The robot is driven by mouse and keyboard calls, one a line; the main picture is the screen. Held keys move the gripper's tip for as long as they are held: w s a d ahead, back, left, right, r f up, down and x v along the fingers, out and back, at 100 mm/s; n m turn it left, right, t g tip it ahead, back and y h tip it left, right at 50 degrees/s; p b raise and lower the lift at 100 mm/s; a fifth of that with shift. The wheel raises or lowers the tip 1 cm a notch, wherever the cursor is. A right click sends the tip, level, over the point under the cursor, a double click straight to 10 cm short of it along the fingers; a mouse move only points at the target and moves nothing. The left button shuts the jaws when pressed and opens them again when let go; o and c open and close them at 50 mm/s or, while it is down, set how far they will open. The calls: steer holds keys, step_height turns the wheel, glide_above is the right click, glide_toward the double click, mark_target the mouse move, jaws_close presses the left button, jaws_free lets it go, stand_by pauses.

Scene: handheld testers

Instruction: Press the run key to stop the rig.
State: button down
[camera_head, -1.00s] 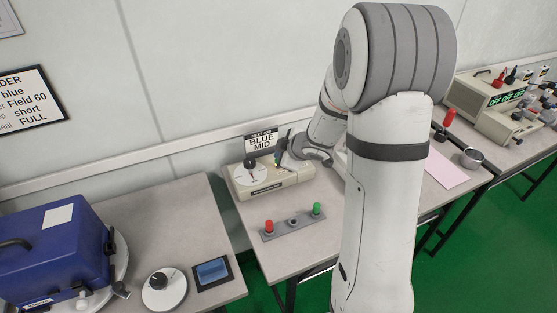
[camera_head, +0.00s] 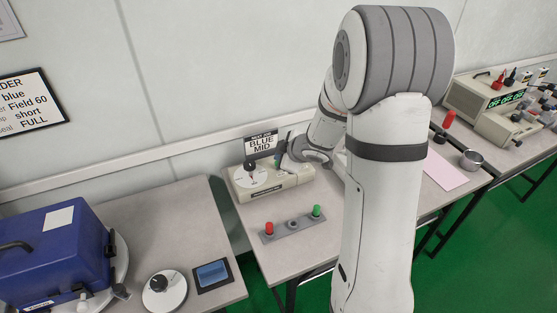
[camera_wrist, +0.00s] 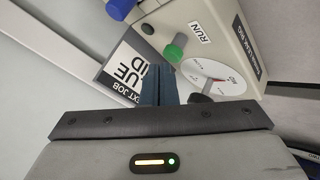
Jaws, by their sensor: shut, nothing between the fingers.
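The rig is a beige box (camera_head: 290,181) with a white dial (camera_head: 248,176), standing against the wall on the middle table. In the wrist view the rig's beige face (camera_wrist: 222,38) carries a RUN label (camera_wrist: 200,32) beside a green run key (camera_wrist: 174,49). My gripper (camera_wrist: 160,68) is shut and empty, its dark blue fingers close together, with the tips just beside the green key. I cannot tell whether they touch it. In the head view my gripper (camera_head: 281,156) is over the back of the rig, and the run key cannot be made out there.
A "BLUE MID" card (camera_head: 261,144) stands behind the rig. A grey strip (camera_head: 283,232) with red and green buttons lies in front. A blue machine (camera_head: 50,255), a round dial unit (camera_head: 165,290) and a small screen (camera_head: 212,272) are on the left table. A pink sheet (camera_head: 443,171) lies right.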

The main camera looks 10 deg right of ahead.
steer(key=shift+r+p, duration=0.4)
steer(key=shift+r, duration=0.2)
step_height(320, 180, up, 6)
steer(key=p, duration=0.6)
